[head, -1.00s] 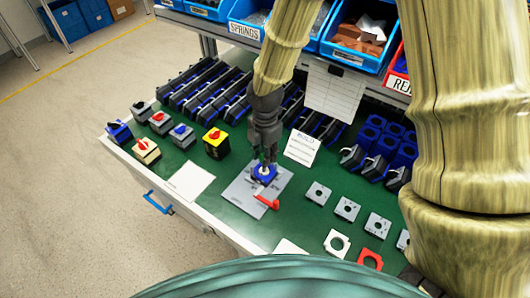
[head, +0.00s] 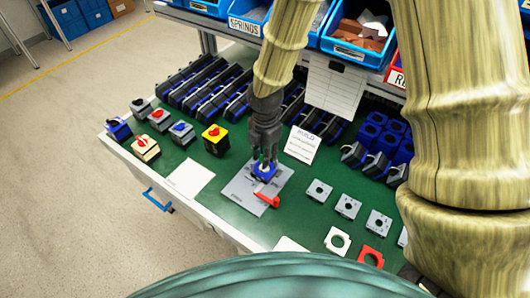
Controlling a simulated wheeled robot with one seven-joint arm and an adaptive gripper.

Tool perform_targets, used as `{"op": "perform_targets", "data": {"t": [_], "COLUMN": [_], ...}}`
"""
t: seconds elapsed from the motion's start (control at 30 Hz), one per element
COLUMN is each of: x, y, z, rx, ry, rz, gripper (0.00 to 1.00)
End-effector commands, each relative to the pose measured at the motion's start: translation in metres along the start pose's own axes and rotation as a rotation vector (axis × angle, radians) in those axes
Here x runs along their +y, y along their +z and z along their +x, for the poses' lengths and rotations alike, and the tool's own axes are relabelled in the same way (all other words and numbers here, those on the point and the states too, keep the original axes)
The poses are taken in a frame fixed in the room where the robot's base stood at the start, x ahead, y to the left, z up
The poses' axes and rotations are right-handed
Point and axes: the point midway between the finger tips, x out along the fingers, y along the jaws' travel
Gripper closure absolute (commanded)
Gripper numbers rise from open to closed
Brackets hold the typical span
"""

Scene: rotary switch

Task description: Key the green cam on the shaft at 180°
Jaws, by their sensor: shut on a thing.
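A blue switch body (head: 262,176) sits on a grey fixture plate (head: 238,188) near the front of the green bench. My gripper (head: 264,163) points down directly over the blue body, its fingertips close around the shaft area at its top. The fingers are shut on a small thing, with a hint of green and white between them. I take it to be the green cam, but it is too small to make out its angle or whether it is seated on the shaft. A red handle (head: 267,199) lies on the plate just in front of the body.
Several finished switches, including a yellow one (head: 216,139), stand to the left. Grey square plates (head: 348,207) and a red plate (head: 372,256) lie to the right. Blue-and-black modules (head: 205,90) line the back.

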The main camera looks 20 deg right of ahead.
Motion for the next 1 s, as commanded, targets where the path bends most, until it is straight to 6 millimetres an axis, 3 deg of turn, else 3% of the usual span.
{"op": "perform_targets", "data": {"t": [0.23, 0.27, 0.3, 0.4, 0.77, 1.0], "x": [0.0, 0.0, 0.0, 0.0, 0.0, 0.001], "y": [0.0, 0.0, 0.0, 0.0, 0.0, 0.001], "z": [0.006, 0.005, 0.005, 0.005, 0.002, -0.025], "rx": [0.0, 0.0, 0.0, 0.0, 0.0, 0.0], "ry": [0.0, 0.0, 0.0, 0.0, 0.001, 0.003], "rz": [0.0, 0.0, 0.0, 0.0, 0.0, 0.001], "gripper": [0.84, 0.69, 0.62, 0.5, 0.5, 0.5]}}
